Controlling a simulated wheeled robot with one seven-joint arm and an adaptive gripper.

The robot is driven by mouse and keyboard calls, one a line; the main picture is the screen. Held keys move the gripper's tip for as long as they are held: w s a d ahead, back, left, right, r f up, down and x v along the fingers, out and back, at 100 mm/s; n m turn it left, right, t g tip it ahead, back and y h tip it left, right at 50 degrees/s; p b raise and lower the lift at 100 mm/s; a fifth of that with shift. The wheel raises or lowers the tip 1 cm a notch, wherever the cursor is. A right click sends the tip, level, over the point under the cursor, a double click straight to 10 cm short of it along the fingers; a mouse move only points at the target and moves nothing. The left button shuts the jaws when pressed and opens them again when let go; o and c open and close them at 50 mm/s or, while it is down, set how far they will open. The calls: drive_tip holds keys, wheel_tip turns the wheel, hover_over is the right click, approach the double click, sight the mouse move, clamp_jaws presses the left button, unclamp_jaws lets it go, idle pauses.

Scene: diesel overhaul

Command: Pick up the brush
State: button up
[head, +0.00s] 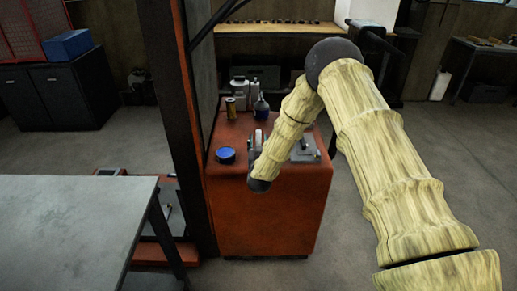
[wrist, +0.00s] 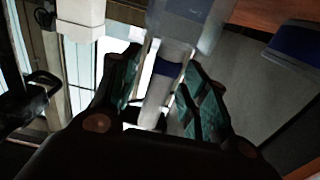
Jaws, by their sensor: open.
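My gripper (head: 257,141) hangs over the top of the red cabinet (head: 272,212) in the head view, largely hidden by my own forearm. In the wrist view my gripper (wrist: 158,72) is open, with its two teal-padded fingers apart. A pale grey, partly see-through object with a dark blue band (wrist: 168,70) shows between and beyond the fingers; I cannot tell whether it touches them. I cannot make out a brush for certain in either view. A small grey object (head: 304,150) lies on the cabinet top to the right of my gripper.
A blue round tin (head: 226,155) stands on the cabinet's left side. A gold can (head: 231,107), pale bottles (head: 240,86) and a dark blue flask (head: 261,107) stand behind. A dark post (head: 175,110) rises at left, near a grey table (head: 70,225). Floor is clear at right.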

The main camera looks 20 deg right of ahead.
sight(258, 130)
clamp_jaws()
idle(0.3)
drive_tip(key=shift+r+b, duration=1.05)
drive_tip(key=shift+r, duration=4)
